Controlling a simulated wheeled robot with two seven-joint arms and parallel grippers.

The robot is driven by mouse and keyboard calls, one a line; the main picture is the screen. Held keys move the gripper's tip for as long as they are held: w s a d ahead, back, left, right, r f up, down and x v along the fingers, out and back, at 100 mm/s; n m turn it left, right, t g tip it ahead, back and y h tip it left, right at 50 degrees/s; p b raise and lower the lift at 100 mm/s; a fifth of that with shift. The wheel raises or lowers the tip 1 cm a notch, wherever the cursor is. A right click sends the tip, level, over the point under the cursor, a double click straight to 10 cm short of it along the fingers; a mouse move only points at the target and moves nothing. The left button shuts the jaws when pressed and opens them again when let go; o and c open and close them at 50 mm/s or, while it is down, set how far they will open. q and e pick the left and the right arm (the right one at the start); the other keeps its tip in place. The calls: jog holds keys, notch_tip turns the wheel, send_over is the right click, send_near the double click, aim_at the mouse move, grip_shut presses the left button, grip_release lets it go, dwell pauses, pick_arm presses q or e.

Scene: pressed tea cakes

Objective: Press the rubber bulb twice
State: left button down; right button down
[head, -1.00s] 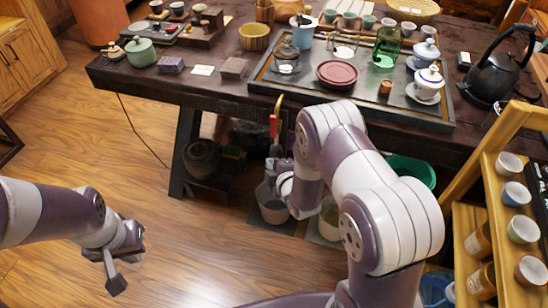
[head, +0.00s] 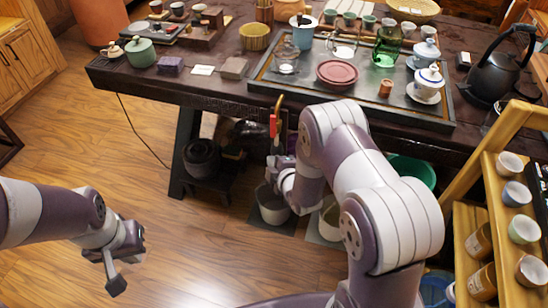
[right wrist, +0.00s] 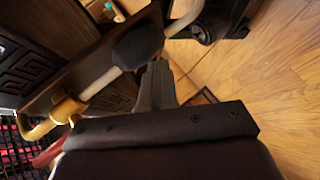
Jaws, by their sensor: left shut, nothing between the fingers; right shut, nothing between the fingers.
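The dark rubber bulb (right wrist: 138,46) shows in the right wrist view, with pale tubing at both ends and a brass spout (right wrist: 66,108) to its left. My right gripper (right wrist: 157,66) is shut and empty. Its fingertips are right at the bulb's lower right side; I cannot tell whether they touch. In the head view my right gripper (head: 279,168) is below the table's front edge, partly hidden behind its arm, and the bulb cannot be made out. My left gripper (head: 116,286) is shut and empty, above the floor at lower left, far from the bulb.
A dark table (head: 220,95) holds a tea tray (head: 262,78) and tea ware. A red handle (head: 273,126) stands by the front edge. A pale bucket (head: 272,208) is on the floor beneath. A wooden shelf (head: 487,160) with cups stands at right. The left floor is clear.

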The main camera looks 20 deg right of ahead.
jog(key=shift+s+a+p, duration=0.15)
jog(key=shift+s+a, duration=0.15)
jog(key=shift+s, duration=0.2)
jog(key=shift+s+a+p, duration=0.15)
jog(key=shift+s+a, duration=0.1)
jog(key=shift+s, duration=0.2)
jog(key=shift+s+a+p, duration=0.3)
jog(key=shift+s+a, duration=0.45)
jog(key=shift+s, duration=0.3)
jog(key=shift+s+a+p, duration=0.3)
jog(key=shift+s+a, duration=0.4)
jog(key=shift+s, duration=0.3)
